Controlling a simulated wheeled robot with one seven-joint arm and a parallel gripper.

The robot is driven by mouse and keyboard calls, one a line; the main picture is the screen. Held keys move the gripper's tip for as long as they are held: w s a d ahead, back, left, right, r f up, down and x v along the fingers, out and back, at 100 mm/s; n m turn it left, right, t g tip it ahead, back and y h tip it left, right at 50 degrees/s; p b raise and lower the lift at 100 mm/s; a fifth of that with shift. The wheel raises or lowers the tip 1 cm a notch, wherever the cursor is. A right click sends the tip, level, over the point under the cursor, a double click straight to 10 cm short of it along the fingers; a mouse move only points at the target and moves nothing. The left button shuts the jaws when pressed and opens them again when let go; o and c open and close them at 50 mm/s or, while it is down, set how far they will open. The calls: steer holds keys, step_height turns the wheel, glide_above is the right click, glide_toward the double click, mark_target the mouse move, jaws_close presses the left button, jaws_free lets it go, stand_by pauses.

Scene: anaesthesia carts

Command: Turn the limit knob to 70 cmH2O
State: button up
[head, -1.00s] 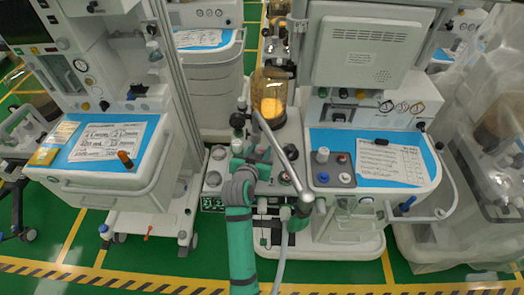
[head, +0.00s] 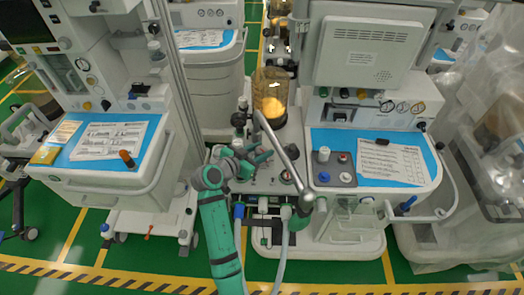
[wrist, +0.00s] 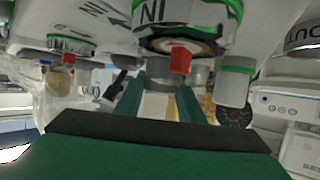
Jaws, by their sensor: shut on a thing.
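My gripper (wrist: 158,100) has its two green fingers on either side of a pale knob with a grey band (wrist: 160,72) in the wrist view, and it is shut on it. I take this as the limit knob. A red pointer (wrist: 180,60) stands beside it under a round dial with part of a printed word; no number is readable, so I cannot tell its setting. In the head view my gripper (head: 266,156) is at the panel of the middle machine, below the amber canister. The knob is hidden there by my gripper.
Beside it are another dial with a red pointer (wrist: 68,57) and a green-rimmed cylinder (wrist: 233,85). A slanted metal bar (head: 280,150) crosses just right of my gripper. Carts with blue tops stand left (head: 150,135) and right (head: 420,160). Hoses hang below.

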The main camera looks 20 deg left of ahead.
steer(key=shift+m+g+h, duration=0.3)
steer(key=shift+m+h, duration=0.1)
steer(key=shift+h, duration=0.1)
steer(key=shift+w+d+m, duration=0.15)
steer(key=shift+m, duration=0.15)
steer(key=o, duration=1)
steer(key=shift+o, duration=0.2)
steer(key=shift+a+h, duration=0.3)
steer(key=v, duration=1.1)
steer(key=shift+d, duration=0.1)
steer(key=shift+w, duration=0.1)
